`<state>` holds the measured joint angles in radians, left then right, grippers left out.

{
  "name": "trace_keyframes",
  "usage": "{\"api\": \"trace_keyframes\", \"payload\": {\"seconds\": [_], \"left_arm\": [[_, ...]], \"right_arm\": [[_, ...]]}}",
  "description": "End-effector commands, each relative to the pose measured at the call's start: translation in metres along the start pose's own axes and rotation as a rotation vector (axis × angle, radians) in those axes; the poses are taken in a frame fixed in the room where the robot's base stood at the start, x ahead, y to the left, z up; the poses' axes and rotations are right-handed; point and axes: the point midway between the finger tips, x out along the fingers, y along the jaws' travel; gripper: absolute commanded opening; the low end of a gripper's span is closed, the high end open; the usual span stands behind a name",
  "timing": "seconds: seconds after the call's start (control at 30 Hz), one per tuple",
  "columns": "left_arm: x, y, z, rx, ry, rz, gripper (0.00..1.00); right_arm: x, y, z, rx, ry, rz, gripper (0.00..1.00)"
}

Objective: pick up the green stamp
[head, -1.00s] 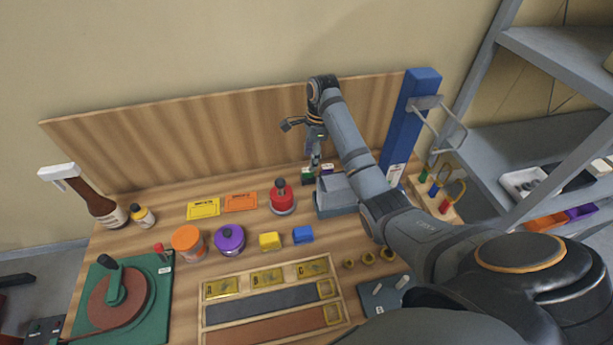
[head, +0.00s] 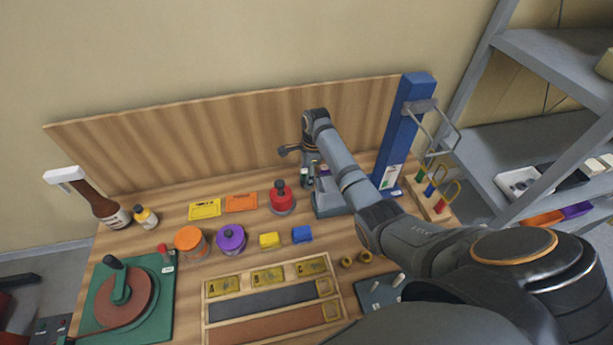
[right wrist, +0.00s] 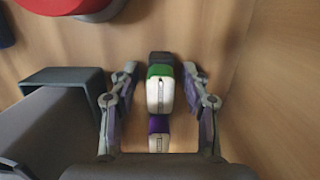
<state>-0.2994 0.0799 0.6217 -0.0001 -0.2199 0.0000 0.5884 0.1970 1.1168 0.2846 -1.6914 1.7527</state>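The green stamp (right wrist: 160,88), green on top with a white body, stands in the right wrist view between the two fingers of my right gripper (right wrist: 160,72). The fingers are open, with a visible gap on each side of the stamp. A purple stamp (right wrist: 158,132) is in line with it, nearer the palm, and a dark piece (right wrist: 161,58) lies just beyond it. In the head view my right gripper (head: 311,168) is low over the back of the table and mostly hides the stamps. My left gripper is not in view.
A grey open box (head: 328,203) stands close beside the gripper; it also shows in the right wrist view (right wrist: 65,78). The wooden back panel (head: 220,145) rises behind, and a blue post (head: 400,135) stands to the right.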

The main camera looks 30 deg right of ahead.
Motion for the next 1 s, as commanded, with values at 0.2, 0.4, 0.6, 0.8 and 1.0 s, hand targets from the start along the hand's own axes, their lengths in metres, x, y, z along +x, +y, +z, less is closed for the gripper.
{"api": "trace_keyframes", "payload": {"seconds": [0.2, 0.4, 0.6, 0.8, 1.0], "left_arm": [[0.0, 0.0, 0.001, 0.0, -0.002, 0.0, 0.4], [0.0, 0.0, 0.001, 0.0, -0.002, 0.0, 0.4], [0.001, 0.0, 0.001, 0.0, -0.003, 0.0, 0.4], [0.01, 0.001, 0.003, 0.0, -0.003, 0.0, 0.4], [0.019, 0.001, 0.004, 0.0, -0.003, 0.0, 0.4]], "right_arm": [[-0.001, 0.0, 0.0, 0.0, 0.0, 0.0, 0.13], [-0.001, 0.0, 0.0, 0.0, 0.0, 0.0, 0.0], [-0.001, 0.0, 0.0, 0.0, 0.0, -0.001, 0.0], [-0.017, -0.002, 0.002, 0.0, -0.002, -0.005, 0.0], [-0.06, 0.022, 0.024, -0.003, -0.004, -0.006, 0.0]]}}
